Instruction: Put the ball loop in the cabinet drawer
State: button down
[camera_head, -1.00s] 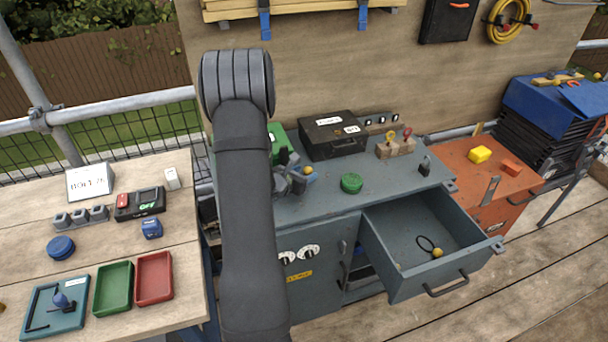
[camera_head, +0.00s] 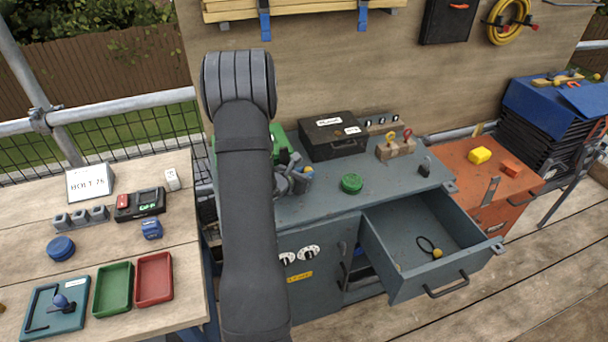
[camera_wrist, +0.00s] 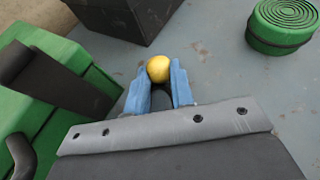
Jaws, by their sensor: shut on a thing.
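My gripper (camera_wrist: 160,84) is shut on a ball loop with a yellow ball (camera_wrist: 158,68). The ball sits between the blue fingertips, and part of a dark loop shows below it. In the head view my gripper (camera_head: 300,180) is over the left part of the cabinet top, partly behind my arm, with the yellow ball (camera_head: 308,169) at its tip. The cabinet drawer (camera_head: 396,279) is pulled open at the front right. Another ball loop (camera_head: 437,253), a black loop with a yellow ball, lies inside on the drawer floor.
A black case (camera_head: 333,138) stands at the back of the cabinet top, with a green case (camera_wrist: 60,90) to its left. A green round coil (camera_head: 352,184) lies right of my gripper. A wooden block with hooks (camera_head: 395,148) stands behind. Most of the drawer floor is clear.

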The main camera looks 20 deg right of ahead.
notch_tip(320, 180, up, 4)
jog(key=shift+d+r, duration=0.1)
jog(key=shift+r, duration=0.05)
jog(key=s+d+r, duration=0.6)
jog(key=s+d, duration=0.1)
jog(key=s, duration=0.2)
jog(key=w+a+r+n+t+y, duration=0.2)
jog(key=w+a+r+n+y, duration=0.1)
jog(key=a, duration=0.9)
jog(key=w+a+r+n+t+y, duration=0.2)
jog(key=w+a+n+y, duration=0.1)
jog(key=a, duration=0.9)
jog(key=w+a+r+n+t+y, duration=0.1)
jog(key=w+a+r+n+y, duration=0.25)
jog(key=a, duration=0.85)
jog(key=s+a+r+n+g+y, duration=0.1)
jog(key=s+a, duration=0.4)
jog(key=a, duration=0.5)
jog(key=s+a+r+n+g+y, duration=0.1)
jog(key=s+a+r+n+y, duration=0.2)
jog(key=a, duration=0.8)
jog(key=s+a+r+n+g+y, duration=0.1)
jog(key=s+a+r+n+y, duration=0.2)
jog(key=a, duration=0.8)
jog(key=s+n+y, duration=0.2)
jog(key=s+y, duration=0.1)
jog(key=s, duration=0.1)
jog(key=shift+s, duration=0.4)
